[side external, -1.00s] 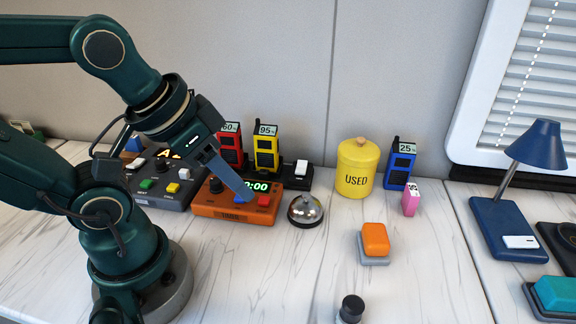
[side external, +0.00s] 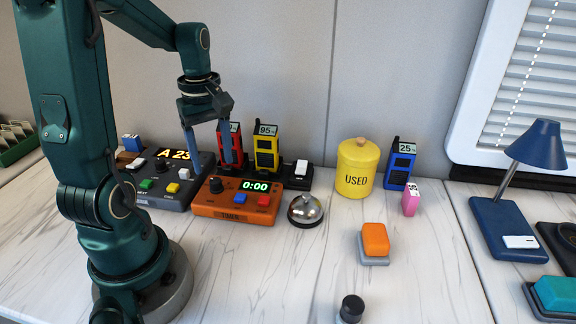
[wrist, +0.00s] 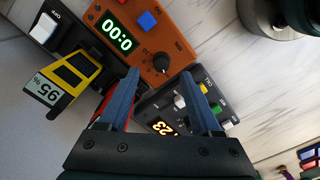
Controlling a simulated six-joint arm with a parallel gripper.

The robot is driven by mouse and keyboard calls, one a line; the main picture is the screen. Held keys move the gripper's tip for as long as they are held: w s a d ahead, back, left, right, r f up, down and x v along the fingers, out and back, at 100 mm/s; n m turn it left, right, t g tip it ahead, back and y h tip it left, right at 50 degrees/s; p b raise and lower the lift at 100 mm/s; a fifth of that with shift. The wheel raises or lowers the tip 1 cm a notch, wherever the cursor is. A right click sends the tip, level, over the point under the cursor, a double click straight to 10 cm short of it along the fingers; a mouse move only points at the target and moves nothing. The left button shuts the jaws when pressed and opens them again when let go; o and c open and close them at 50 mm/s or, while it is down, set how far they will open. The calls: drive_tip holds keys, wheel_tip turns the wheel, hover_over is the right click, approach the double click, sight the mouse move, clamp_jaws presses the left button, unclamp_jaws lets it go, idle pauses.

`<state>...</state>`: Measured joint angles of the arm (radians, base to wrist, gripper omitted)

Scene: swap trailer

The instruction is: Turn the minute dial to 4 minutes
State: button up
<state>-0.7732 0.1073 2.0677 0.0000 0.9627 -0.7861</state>
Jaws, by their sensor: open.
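The orange timer (side external: 234,211) stands on the counter, its green display (side external: 255,186) reading 0:00. Its black dial (side external: 216,185) is at the left of its top, with a blue button (side external: 239,199) and a red button (side external: 264,201) to the right. My gripper (side external: 210,168) is open and empty, pointing down above the dial's back side. In the wrist view the dial (wrist: 161,61) shows just beyond and between the two blue fingertips, with a pale pointer mark. The fingers do not appear to touch it.
A dark console (side external: 170,203) with several buttons stands close left of the timer. Red (side external: 229,140) and yellow (side external: 266,148) radios stand behind. A bell (side external: 305,211) is at right.

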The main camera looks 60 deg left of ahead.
sight(215, 180)
drive_tip(key=shift+s+a+f, duration=0.15)
drive_tip(key=shift+f, duration=2.5)
clamp_jaws()
